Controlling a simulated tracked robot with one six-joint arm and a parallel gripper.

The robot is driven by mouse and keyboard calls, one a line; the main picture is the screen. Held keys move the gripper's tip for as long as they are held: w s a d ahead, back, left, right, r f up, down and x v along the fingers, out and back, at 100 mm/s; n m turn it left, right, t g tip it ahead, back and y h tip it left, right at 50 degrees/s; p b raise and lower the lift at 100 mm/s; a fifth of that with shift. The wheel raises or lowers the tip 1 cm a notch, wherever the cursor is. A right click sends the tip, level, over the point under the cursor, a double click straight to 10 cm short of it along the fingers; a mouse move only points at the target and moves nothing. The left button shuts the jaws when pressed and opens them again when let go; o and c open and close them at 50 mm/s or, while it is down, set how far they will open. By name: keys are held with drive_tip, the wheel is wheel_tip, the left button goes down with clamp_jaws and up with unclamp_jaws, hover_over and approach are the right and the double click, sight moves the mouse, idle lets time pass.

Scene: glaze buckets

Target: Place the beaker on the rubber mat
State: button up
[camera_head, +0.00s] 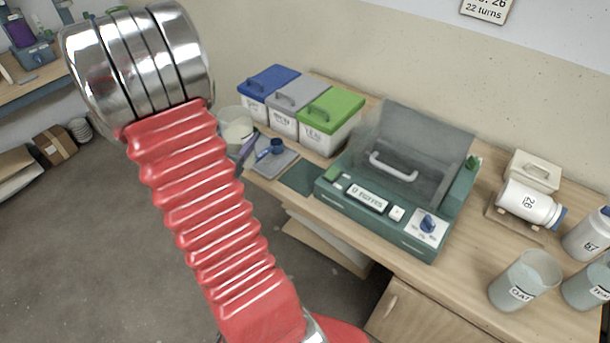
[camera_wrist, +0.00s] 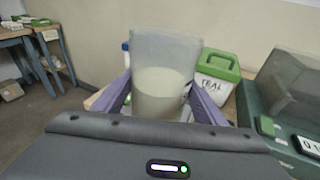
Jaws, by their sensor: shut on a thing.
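My gripper (camera_wrist: 160,92) is shut on a clear beaker (camera_wrist: 165,60), with a purple finger on each side of it in the wrist view. The beaker is upright and holds a pale cream content in its lower part. In the head view the beaker (camera_head: 236,122) shows at the left end of the bench, beside the tubs, with part of my gripper (camera_head: 246,148) just below it. A dark green flat mat (camera_head: 300,178) lies on the bench by the machine's left side. I cannot tell the exact height of the beaker above the bench.
A grey pad (camera_head: 284,166) with a blue cup on it lies left of the green mat. Blue-, grey- and green-lidded tubs (camera_head: 329,133) stand behind.

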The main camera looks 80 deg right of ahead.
drive_tip(key=s+d+m+g, duration=0.2)
drive_tip(key=s+d+g, duration=0.1)
drive_tip(key=s, duration=0.5)
drive_tip(key=s+d+r+m+g, duration=0.1)
drive_tip(key=s+d+m+g, duration=0.2)
drive_tip(key=s, duration=0.6)
drive_tip(key=shift+r+g+y, duration=0.3)
drive_tip(key=shift+g+y, duration=0.1)
drive_tip(key=shift+s+f, duration=0.1)
drive_tip(key=shift+f, duration=4.9)
drive_tip(key=o, duration=2.1)
drive_tip(key=shift+f, duration=0.1)
drive_tip(key=shift+c, duration=0.2)
drive_tip(key=shift+a, duration=0.1)
